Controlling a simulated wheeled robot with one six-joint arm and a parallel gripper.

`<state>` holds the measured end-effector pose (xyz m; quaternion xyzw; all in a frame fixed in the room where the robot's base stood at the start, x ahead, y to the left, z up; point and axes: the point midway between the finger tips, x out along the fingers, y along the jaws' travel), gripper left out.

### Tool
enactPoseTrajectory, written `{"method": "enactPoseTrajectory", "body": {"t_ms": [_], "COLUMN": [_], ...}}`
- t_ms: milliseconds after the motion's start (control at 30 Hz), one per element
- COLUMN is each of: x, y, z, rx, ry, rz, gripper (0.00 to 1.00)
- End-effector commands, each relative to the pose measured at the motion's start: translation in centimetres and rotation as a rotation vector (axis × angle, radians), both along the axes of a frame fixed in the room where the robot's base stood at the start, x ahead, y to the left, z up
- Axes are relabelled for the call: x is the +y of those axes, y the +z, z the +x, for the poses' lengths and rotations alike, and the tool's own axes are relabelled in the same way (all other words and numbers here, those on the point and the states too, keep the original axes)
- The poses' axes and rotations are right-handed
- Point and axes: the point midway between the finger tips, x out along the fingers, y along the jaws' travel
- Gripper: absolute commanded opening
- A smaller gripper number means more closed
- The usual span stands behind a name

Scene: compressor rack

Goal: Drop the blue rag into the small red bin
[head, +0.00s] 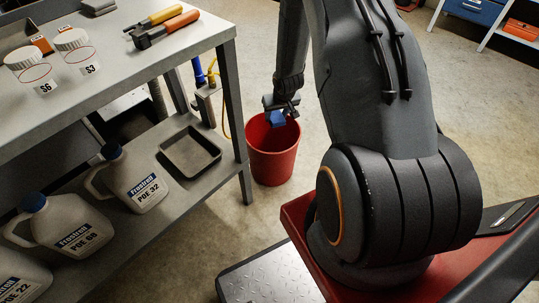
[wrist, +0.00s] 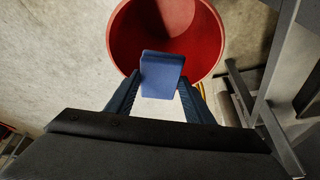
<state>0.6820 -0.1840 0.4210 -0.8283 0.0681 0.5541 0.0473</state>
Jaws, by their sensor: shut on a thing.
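The blue rag (head: 277,118) is held in my gripper (head: 281,106) at the small red bin (head: 272,166) in the head view. The bin stands upright on the floor to the right of the bench. In the wrist view the rag (wrist: 162,70) is a flat blue piece between the fingertips of my gripper (wrist: 160,84), which is shut on it. The open mouth of the red bin (wrist: 135,40) lies beyond the rag, and the rag overlaps its near rim there. The inside that shows looks empty; part is hidden behind the rag.
A metal bench (head: 130,62) with a lower shelf stands at the left; its leg (head: 241,130) is close beside the bin. White jugs (head: 134,178) and a black tray (head: 190,152) sit on the shelf. A yellow hose (head: 224,100) hangs behind. Floor right of the bin is clear.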

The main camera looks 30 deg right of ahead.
Motion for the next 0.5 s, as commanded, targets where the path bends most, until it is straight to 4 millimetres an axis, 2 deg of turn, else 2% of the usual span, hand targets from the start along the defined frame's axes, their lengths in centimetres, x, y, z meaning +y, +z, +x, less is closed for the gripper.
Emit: {"method": "enactPoseTrajectory", "body": {"t_ms": [33, 100, 500], "x": [-0.6, -1.0, -1.2], "y": [-1.3, -2.0, -3.9], "z": [0.4, 0.6, 0.9], "rx": [-0.001, 0.000, 0.000], "ry": [-0.005, -0.007, -0.007], "rz": [-0.001, -0.002, -0.002], "gripper": [0.27, 0.27, 0.27]}}
